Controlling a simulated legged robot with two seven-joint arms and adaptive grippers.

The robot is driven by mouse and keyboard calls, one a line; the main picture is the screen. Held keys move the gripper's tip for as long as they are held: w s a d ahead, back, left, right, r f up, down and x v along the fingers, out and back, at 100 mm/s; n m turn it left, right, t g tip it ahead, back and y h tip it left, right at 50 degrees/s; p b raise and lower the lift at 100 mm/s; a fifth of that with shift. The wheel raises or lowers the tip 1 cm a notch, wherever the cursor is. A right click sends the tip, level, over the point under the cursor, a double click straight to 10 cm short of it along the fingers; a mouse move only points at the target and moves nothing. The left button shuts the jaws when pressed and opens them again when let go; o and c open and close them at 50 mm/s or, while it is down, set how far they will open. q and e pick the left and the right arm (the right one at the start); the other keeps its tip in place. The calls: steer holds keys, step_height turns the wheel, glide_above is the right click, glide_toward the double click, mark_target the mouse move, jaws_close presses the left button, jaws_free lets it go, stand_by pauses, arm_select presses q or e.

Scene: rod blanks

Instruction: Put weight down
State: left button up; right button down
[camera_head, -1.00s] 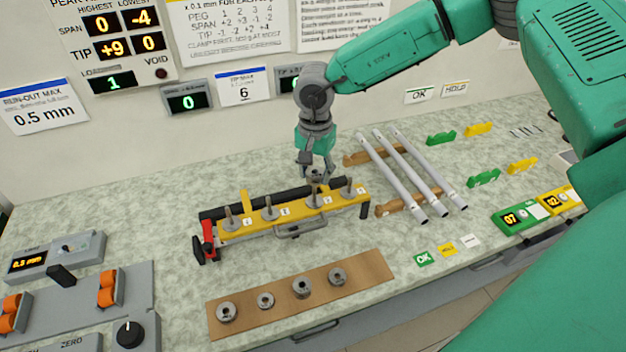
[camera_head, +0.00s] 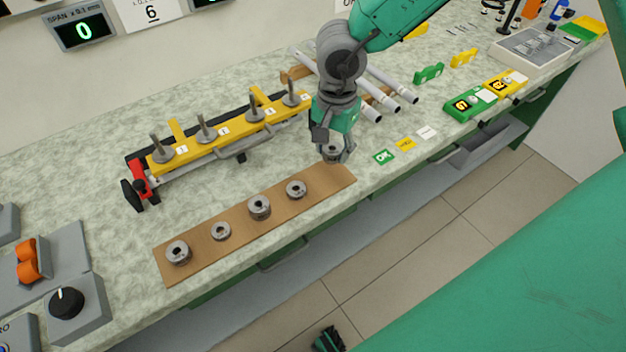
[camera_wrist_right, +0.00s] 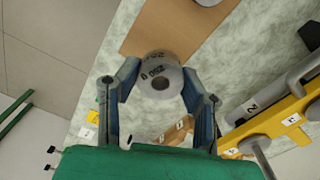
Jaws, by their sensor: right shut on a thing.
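My right gripper (camera_head: 333,158) is shut on a grey ring-shaped weight (camera_head: 332,152), held near the right end of the brown board (camera_head: 325,187). In the right wrist view the weight (camera_wrist_right: 160,78) sits between the fingertips (camera_wrist_right: 158,88), its hole and printed marking facing the camera. There it overlaps the board's (camera_wrist_right: 185,25) edge; whether it touches anything is unclear. Several similar weights, including one at the board's left end (camera_head: 178,252), stand in a row on the board. A yellow bar (camera_head: 225,137) with several upright pegs stands behind. My left gripper is not seen.
Grey tubes (camera_head: 392,88) lie on wooden rests behind my right gripper. OK and HOLD tags (camera_head: 384,156) lie to its right. A red clamp (camera_head: 140,175) is at the bar's left end. The table's front edge runs close in front of the board.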

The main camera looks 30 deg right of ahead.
mark_target(331, 173)
steer(key=shift+d+f, duration=0.2)
steer(key=shift+f, duration=0.9)
steer(key=f, duration=0.1)
steer(key=a+f+b, duration=0.1)
steer(key=f, duration=0.1)
steer(key=shift+f, duration=0.25)
steer(key=shift+w, duration=0.1)
steer(key=shift+d+f, duration=0.1)
steer(key=shift+d, duration=0.05)
steer(key=c, duration=1)
jaws_free()
steer(key=shift+d, duration=0.2)
